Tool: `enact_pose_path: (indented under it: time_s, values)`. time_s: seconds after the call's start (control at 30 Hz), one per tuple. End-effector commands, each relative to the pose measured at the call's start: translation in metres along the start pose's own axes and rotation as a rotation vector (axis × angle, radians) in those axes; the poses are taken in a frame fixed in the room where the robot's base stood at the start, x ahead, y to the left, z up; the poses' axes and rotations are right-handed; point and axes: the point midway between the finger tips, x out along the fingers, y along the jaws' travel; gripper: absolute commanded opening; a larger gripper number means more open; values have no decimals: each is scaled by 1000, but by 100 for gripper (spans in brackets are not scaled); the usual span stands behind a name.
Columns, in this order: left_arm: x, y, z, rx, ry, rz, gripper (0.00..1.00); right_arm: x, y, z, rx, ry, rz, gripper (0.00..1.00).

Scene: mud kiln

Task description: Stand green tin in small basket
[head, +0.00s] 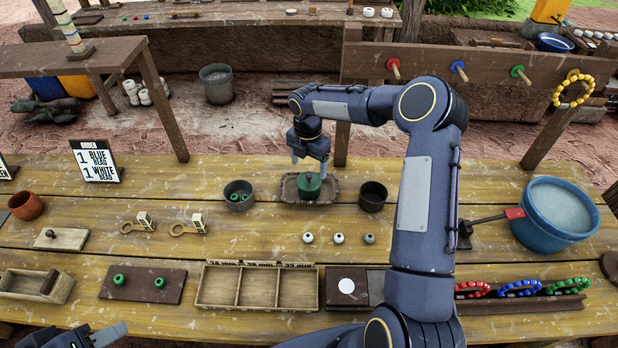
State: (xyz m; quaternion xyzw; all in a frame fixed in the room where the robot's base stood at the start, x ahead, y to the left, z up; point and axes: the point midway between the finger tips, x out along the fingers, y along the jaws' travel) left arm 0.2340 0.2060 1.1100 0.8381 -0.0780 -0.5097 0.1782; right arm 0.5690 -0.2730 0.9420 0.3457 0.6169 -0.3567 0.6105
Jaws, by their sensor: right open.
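The green tin (309,190) stands upright, apparently inside the small brown basket (288,193), at the back middle of the table. My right gripper (309,166) points down just above the tin. Its fingers are apart, one on each side, and it looks clear of the tin's top. Whether a finger touches the tin cannot be told. My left gripper (96,336) is at the bottom left edge, partly cut off. The state of its jaws is unclear.
A grey pot with green beads (238,195) stands left of the basket, and a dark empty pot (372,196) stands right. Several small beads (338,238) lie in front. A sectioned tray (257,287) is nearer. A blue bucket (556,214) stands far right.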

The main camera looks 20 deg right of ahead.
Motion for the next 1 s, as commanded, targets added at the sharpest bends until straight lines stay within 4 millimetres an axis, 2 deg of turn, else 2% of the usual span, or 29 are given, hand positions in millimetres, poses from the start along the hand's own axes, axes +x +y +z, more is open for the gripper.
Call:
enact_pose_path:
  time_s: [0.23, 0.37, 0.5, 0.7, 0.83, 1.0]
  values:
    - [3, -1, 1, 0, 0, 0, 36, -28, -3, -2, 24, -5, 6, 78]
    - [2, -1, 1, 0, 0, 0, 36, -61, -18, -11, 147, -22, 33, 78]
    - [2, -1, 1, 0, 0, 0, 36, -107, -51, -33, 398, -30, 86, 78]
    - [3, -1, 1, 0, 0, 0, 36, -156, -109, -73, 814, 12, 174, 78]
    - [3, -1, 1, 0, 0, 0, 36, -174, -148, -102, 1099, 78, 233, 78]
    - [3, -1, 1, 0, 0, 0, 36, -183, -196, -144, 1479, 224, 299, 78]
